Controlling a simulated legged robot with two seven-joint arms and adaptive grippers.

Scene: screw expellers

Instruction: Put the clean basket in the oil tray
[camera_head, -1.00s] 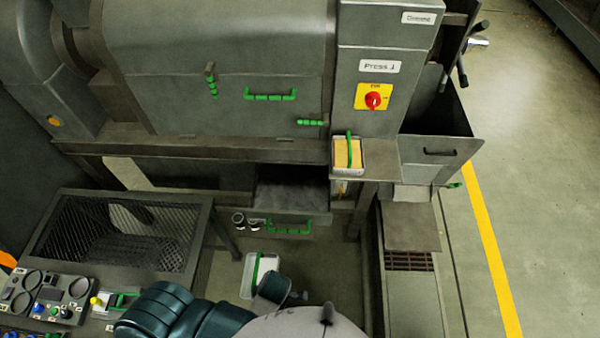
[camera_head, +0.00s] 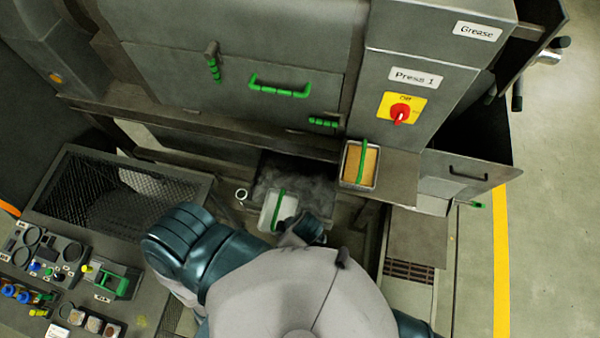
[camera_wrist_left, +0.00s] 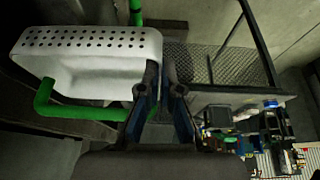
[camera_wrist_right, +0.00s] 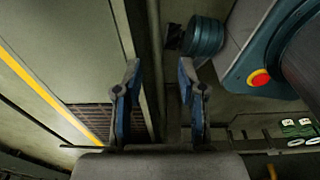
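The clean basket (camera_head: 267,214) is white with a green handle (camera_head: 278,208). In the head view it is at the front of the dark open oil tray (camera_head: 300,176) under the press; I cannot tell whether they touch. In the left wrist view the perforated basket (camera_wrist_left: 90,72) is at the left, and its green handle (camera_wrist_left: 90,112) runs to my left gripper (camera_wrist_left: 165,75). The left fingers are close together, apparently shut on the handle; the grip itself is partly hidden. My right gripper (camera_wrist_right: 158,75) is open and empty, seen only in its wrist view.
A box with yellow-brown contents (camera_head: 368,166) and a green handle stands on a ledge right of the oil tray. A mesh-walled bin (camera_head: 105,190) and a control panel (camera_head: 60,262) are at the left. The press cabinet (camera_head: 440,90) rises above the ledge.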

